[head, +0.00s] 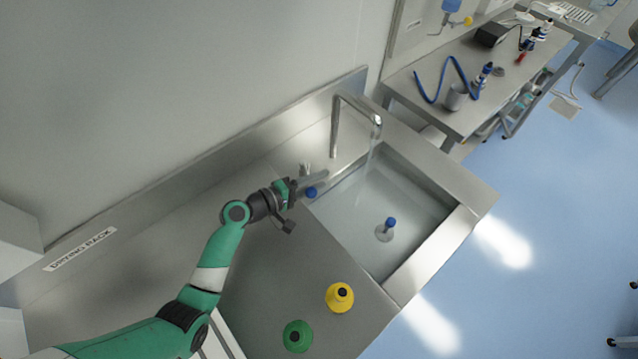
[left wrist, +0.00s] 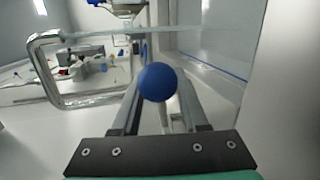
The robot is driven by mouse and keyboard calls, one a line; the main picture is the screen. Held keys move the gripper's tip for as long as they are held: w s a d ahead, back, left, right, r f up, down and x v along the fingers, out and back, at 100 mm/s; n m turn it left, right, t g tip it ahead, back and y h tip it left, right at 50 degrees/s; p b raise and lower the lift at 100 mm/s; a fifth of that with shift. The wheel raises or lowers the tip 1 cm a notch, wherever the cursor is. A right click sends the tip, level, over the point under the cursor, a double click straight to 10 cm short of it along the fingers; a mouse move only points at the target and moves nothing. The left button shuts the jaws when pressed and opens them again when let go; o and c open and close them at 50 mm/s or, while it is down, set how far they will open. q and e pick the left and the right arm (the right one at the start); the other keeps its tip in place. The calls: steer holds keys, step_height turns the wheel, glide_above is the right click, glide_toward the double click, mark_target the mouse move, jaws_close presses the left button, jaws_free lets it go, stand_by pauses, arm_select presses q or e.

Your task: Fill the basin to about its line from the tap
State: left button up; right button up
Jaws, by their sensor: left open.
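The metal tap (head: 355,105) arches over the sink basin (head: 440,236), and a pale stream of water (head: 372,155) falls from its spout. Clear water seems to lie in the basin; its level against any line cannot be told. A blue-topped plug (head: 390,223) stands on the basin floor. My left gripper (head: 316,183) is at the basin's left rim, by a blue knob (head: 312,192). In the left wrist view the round blue knob (left wrist: 157,82) sits between the open fingers, with no clear contact. The tap's bent pipe (left wrist: 45,70) is at left there. My right gripper is not in view.
A yellow knob (head: 340,297) and a green knob (head: 298,336) stand on the steel counter in front. A side bench (head: 480,95) holds a blue hose (head: 430,98) and a grey cup (head: 456,96). A wall backs the counter. Open blue floor lies to the right.

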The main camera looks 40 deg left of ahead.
arm_select(q)
steer(key=shift+w, duration=0.25)
jaws_close()
stand_by(1.3)
